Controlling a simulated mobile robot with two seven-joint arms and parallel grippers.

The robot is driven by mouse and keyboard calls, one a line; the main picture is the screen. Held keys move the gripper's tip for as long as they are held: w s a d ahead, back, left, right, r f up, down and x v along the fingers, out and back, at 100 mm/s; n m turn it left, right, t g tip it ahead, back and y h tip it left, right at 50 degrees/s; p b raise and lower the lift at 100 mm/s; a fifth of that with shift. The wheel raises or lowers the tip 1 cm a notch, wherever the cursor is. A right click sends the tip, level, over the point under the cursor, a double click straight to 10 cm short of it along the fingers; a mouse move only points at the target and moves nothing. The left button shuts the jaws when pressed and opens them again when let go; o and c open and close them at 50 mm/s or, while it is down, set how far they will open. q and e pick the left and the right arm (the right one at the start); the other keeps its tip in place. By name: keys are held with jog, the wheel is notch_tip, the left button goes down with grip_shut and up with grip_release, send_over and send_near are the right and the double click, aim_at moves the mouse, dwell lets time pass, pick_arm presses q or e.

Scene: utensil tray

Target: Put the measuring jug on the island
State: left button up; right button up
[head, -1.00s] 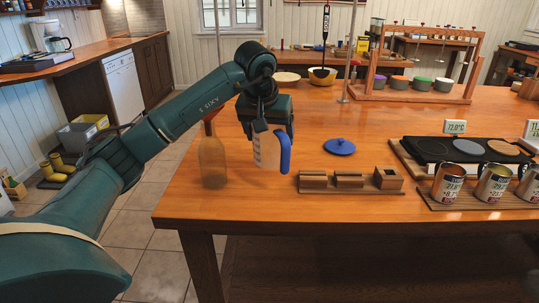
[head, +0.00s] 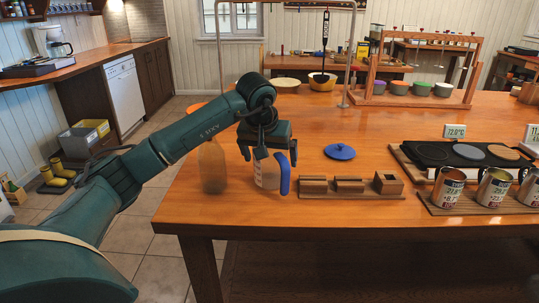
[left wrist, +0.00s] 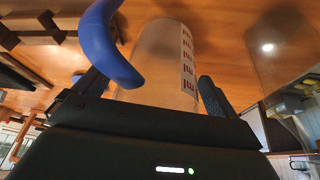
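The measuring jug (head: 267,174) is clear with a blue handle (head: 285,174) on its right. It stands upright on the wooden island (head: 330,215), near the front left, beside a row of small wooden boxes. My left gripper (head: 269,154) is right above it, pointing down, with its fingers spread wide around the jug's upper part. In the left wrist view the jug (left wrist: 165,60), with red markings, lies between the spread fingers (left wrist: 150,95), with a gap on the handle side. The jug's rim is partly hidden by the gripper. My right gripper is not in view.
A tall translucent bottle (head: 212,168) stands just left of the jug. A blue lid (head: 340,152) lies behind the wooden boxes (head: 350,186). Several cans (head: 448,187) and a dark hot plate (head: 465,154) are at the right.

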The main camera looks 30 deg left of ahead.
pick_arm(q)
jog(key=shift+o, duration=0.2)
jog(key=shift+r, duration=0.25)
jog(key=v, duration=1.1)
jog(key=shift+r, duration=0.35)
jog(key=shift+s, duration=0.2)
